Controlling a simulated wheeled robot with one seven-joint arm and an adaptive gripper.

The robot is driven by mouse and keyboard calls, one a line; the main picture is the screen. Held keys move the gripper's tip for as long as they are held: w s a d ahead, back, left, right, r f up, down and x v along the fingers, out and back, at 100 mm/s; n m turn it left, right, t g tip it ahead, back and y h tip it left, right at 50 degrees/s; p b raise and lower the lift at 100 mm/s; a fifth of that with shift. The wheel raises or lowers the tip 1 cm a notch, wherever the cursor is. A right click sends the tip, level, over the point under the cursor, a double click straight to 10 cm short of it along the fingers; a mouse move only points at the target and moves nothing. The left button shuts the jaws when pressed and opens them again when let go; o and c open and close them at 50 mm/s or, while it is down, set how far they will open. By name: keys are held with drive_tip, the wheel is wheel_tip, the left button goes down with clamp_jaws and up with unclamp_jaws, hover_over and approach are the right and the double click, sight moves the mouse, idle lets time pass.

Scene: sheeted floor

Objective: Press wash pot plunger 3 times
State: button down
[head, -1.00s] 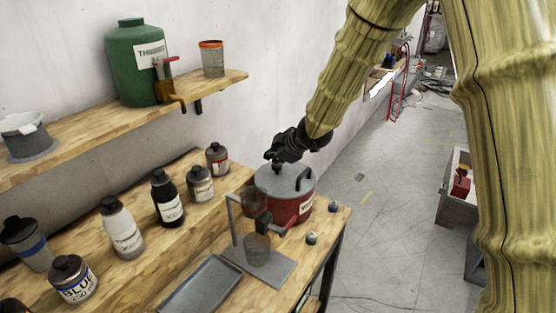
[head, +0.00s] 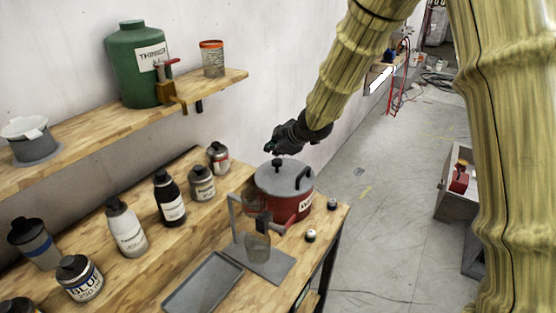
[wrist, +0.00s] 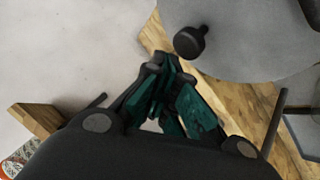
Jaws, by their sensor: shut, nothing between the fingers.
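The wash pot (head: 273,201) is a red can with a grey lid (head: 293,178) and a dark side handle. It stands near the right end of the workbench. Its plunger, a black knob (head: 277,163), rises from the lid; the knob also shows in the wrist view (wrist: 189,42), beyond my fingertips and to the right. My gripper (head: 269,149) is above the lid, a little up and left of the knob, and appears apart from it. In the wrist view my gripper (wrist: 168,72) has its green-lined fingers closed together, with nothing between them.
A metal stand with a glass cup (head: 257,247) is just in front of the pot. A grey tray (head: 203,284), two small bottles (head: 311,236) and several chemical bottles (head: 126,229) share the bench. A shelf above holds a green thinner jug (head: 135,65).

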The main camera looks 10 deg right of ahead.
sight(275, 161)
drive_tip(key=shift+r+p, duration=2.15)
drive_tip(key=shift+r, duration=0.3)
drive_tip(key=shift+f, duration=0.1)
